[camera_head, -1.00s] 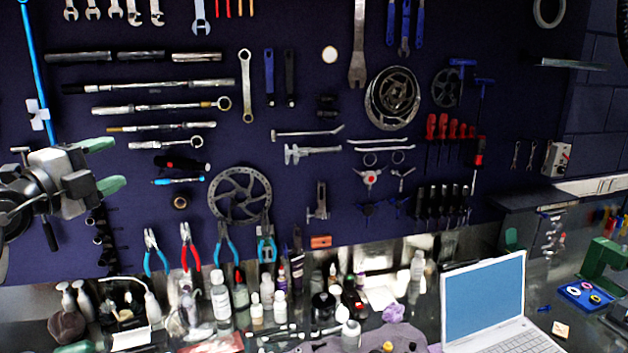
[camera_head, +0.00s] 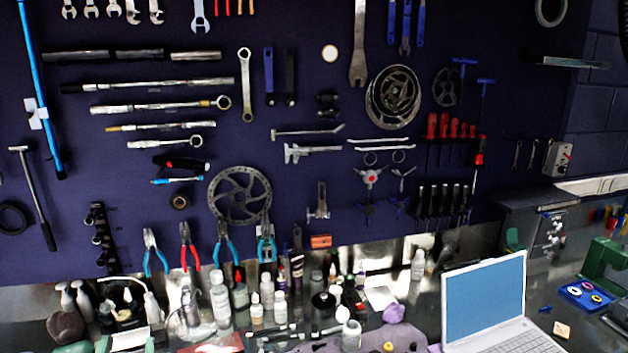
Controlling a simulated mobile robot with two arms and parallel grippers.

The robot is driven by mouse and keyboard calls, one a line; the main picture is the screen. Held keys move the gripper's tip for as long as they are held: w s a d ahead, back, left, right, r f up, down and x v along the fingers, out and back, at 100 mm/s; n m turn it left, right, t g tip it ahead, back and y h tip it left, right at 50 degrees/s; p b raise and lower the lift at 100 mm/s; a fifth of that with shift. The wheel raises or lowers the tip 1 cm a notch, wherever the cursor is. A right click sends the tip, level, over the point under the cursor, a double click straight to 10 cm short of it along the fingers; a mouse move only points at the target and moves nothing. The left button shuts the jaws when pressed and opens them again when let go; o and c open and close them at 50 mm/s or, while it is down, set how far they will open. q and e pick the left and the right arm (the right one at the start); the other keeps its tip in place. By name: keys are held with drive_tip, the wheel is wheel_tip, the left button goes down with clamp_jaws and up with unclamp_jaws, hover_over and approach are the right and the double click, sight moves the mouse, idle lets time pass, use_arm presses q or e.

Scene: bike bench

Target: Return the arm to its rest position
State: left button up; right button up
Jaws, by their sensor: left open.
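My left gripper (camera_head: 126,344) shows only by its two green fingertips at the bottom edge, left of centre. The fingertips are apart, with a pale object on the bench visible between them. I see nothing held in the visible part of the gap. The rest of my left arm is below the picture. My right gripper is not in view.
Several bottles (camera_head: 220,297) crowd the bench behind and right of my fingertips. An open laptop (camera_head: 484,296) stands at the right, with a blue tray (camera_head: 584,295) beyond it. Tools hang on the dark pegboard (camera_head: 330,105).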

use_arm(q)
drive_tip(key=s+d+f+m+g+h, duration=0.1)
drive_tip(key=s+d+f+g+h, duration=0.15)
drive_tip(key=s+f+g, duration=0.35)
drive_tip(key=s+d+f+g+h, duration=0.2)
drive_tip(key=s+d+f+g, duration=0.2)
drive_tip(key=s+f, duration=0.45)
drive_tip(key=s+d+f+m+g+h, duration=0.1)
drive_tip(key=s+d+f+g+h, duration=0.2)
drive_tip(key=s+f, duration=0.45)
wheel_tip(320, 180, down, 30)
drive_tip(key=s+g+y+b, duration=0.1)
drive_tip(key=g+y+b, duration=0.15)
drive_tip(key=b, duration=0.35)
drive_tip(key=s+a+f+g+b, duration=0.1)
drive_tip(key=s+a+f+b, duration=0.2)
drive_tip(key=s+f, duration=1.3)
wheel_tip(320, 180, down, 4)
drive_tip(key=shift+r+h+b, duration=0.1)
drive_tip(key=shift+h+b, duration=0.3)
drive_tip(key=shift+b, duration=0.1)
